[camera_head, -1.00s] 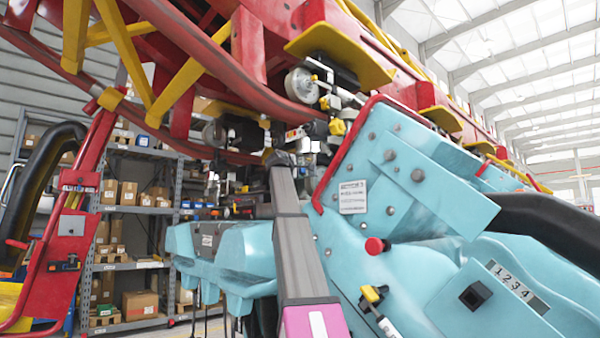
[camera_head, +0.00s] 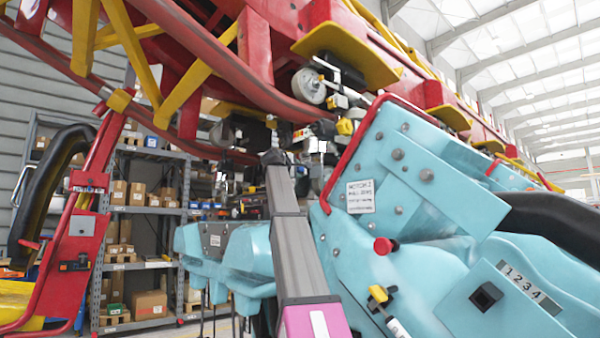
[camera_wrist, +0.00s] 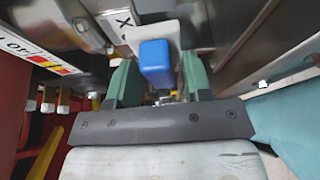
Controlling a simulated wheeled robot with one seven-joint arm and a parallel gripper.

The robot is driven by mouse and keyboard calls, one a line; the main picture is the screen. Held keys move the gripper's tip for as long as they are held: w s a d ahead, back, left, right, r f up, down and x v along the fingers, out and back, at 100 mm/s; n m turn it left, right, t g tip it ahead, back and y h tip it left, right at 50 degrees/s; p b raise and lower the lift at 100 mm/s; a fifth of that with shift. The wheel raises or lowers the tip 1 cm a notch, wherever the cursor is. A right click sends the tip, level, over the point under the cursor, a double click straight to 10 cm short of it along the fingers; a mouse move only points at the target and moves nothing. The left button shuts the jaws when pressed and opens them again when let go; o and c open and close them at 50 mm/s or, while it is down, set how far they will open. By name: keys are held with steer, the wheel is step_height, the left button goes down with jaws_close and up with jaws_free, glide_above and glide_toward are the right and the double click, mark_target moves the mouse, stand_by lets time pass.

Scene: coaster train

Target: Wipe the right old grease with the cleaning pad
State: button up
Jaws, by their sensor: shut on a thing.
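My gripper (camera_wrist: 157,80) shows in the wrist view with two green fingers on a dark bracket. It is shut on the cleaning pad, whose blue block (camera_wrist: 156,58) sits between the fingers. A pale plate lies just beyond the block, and I cannot tell whether it belongs to the pad. Metal surfaces are close on both sides of the fingers. In the head view my arm reaches up to the machinery under the red track, and the gripper and pad cannot be made out there. I cannot make out any old grease in either view.
The light-blue coaster car (camera_head: 430,170) stands close on the right of my arm. The red track (camera_head: 215,60) with yellow struts runs overhead. Wheels (camera_head: 309,86) and small machine parts crowd the space ahead. Shelves with boxes (camera_head: 150,305) stand behind at left.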

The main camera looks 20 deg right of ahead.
steer(key=shift+s+a, duration=0.15)
steer(key=shift+a, duration=0.25)
steer(key=shift+a, duration=0.1)
steer(key=a, duration=0.1)
steer(key=s+a, duration=0.1)
steer(key=shift+a, duration=0.3)
stand_by(0.4)
